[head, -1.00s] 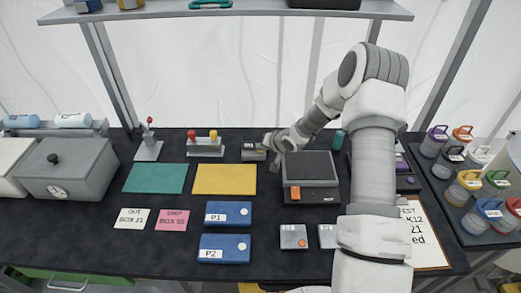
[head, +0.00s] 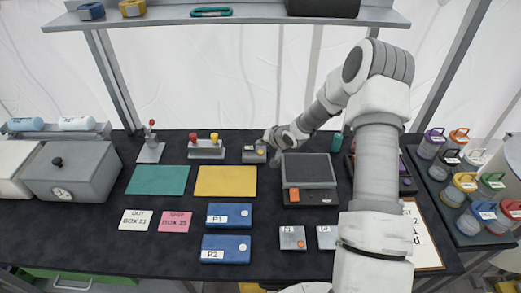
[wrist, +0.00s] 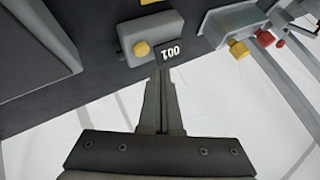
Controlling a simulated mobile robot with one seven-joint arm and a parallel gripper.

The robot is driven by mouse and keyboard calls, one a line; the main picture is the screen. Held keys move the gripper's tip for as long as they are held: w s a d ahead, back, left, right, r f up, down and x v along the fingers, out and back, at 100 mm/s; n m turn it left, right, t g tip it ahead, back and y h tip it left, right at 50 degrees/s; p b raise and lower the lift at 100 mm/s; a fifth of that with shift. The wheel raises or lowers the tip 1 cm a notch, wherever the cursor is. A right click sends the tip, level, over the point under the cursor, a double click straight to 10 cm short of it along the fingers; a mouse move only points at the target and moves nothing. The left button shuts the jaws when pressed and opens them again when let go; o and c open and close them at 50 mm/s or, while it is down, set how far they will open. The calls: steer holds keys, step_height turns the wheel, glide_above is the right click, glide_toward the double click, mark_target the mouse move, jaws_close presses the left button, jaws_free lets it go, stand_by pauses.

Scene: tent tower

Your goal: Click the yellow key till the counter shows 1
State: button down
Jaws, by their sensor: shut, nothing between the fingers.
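A small grey counter box (head: 250,156) stands at the back of the bench, and it also shows in the wrist view (wrist: 128,36). Its round yellow key (wrist: 141,49) is in plain sight and also shows in the head view (head: 262,150). Beside the key, a dark display (wrist: 171,53) shows upside down in the wrist picture and reads 001. My gripper (wrist: 163,74) is shut and empty. Its fingertips are close to the display's edge and apart from the key in the picture. In the head view my gripper (head: 275,162) is just right of the box.
A scale-like device (head: 309,170) with an orange button stands right of my gripper. A box with red and yellow buttons (head: 206,149) stands to the left. A yellow mat (head: 225,181) lies in front. A rack of lidded jars (head: 470,190) is at the far right.

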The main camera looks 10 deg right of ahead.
step_height(320, 180, up, 4)
steer(key=shift+f+p, duration=0.25)
steer(key=shift+p, duration=0.85)
steer(key=s+d+r+n+g+h+b, duration=0.1)
steer(key=s+d+r+h, duration=0.15)
steer(key=s+r, duration=0.65)
steer(key=s+d+r+n+h+b, duration=0.1)
steer(key=s+r+n+h, duration=0.15)
steer(key=s+r, duration=0.75)
steer(key=s+a+r+g, duration=0.1)
steer(key=s+r, duration=0.3)
steer(key=s, duration=0.6)
steer(key=s+a+r+y+b, duration=0.1)
steer(key=s+r, duration=0.3)
steer(key=s, duration=0.7)
steer(key=shift+a+r+n+g+b, duration=0.2)
steer(key=shift+a+n+g+b, duration=0.15)
steer(key=shift+a, duration=0.5)
